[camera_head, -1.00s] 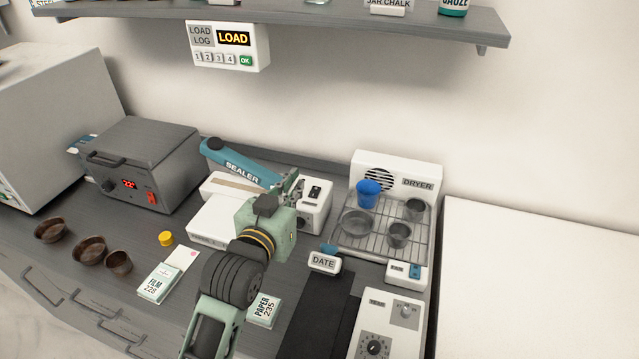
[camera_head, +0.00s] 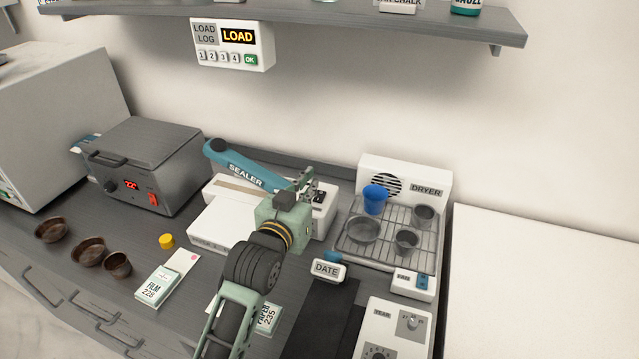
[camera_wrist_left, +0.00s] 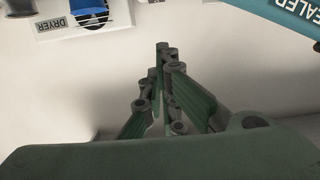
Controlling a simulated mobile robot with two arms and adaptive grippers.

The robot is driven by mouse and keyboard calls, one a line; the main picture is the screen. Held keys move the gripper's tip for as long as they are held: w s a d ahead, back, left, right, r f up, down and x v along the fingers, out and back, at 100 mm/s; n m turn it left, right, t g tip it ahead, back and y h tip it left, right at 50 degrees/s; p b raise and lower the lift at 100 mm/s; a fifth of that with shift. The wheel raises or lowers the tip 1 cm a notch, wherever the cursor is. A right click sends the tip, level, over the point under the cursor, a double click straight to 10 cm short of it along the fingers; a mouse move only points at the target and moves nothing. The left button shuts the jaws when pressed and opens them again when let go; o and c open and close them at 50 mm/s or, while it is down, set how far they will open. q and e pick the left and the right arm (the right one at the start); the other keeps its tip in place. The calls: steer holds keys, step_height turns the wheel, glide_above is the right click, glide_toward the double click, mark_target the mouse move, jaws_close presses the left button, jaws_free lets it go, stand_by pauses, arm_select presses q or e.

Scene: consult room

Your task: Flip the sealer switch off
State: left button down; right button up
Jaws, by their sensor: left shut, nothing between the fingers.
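The sealer has a white base (camera_head: 222,235) and a raised blue arm (camera_head: 240,166) lettered SEALER. Its blue arm also shows at the upper right of the left wrist view (camera_wrist_left: 292,18). A small black switch (camera_head: 319,197) sits on the right end of the sealer's base, partly hidden behind my gripper. My left gripper (camera_head: 309,180) is shut and empty, over the right end of the sealer, close to the switch. In the left wrist view its fingers (camera_wrist_left: 163,52) are together. I cannot tell whether they touch the switch. My right gripper is not in view.
The dryer (camera_head: 430,168) with a rack, a blue cup (camera_head: 375,198) and metal cups stands right of the sealer. A DATE stamp (camera_head: 327,270) lies in front. A grey heater box (camera_head: 150,165) stands left. A shelf (camera_head: 300,22) hangs above.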

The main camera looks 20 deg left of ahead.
arm_select(q)
steer(key=p, duration=0.1)
glide_above(320, 200)
steer(key=shift+s+f, duration=0.15)
steer(key=shift+f, duration=0.15)
step_height(320, 200, down, 3)
steer(key=shift+r+p, duration=0.1)
steer(key=shift+p, duration=0.35)
steer(key=shift+f, duration=0.6)
steer(key=shift+f, duration=0.15)
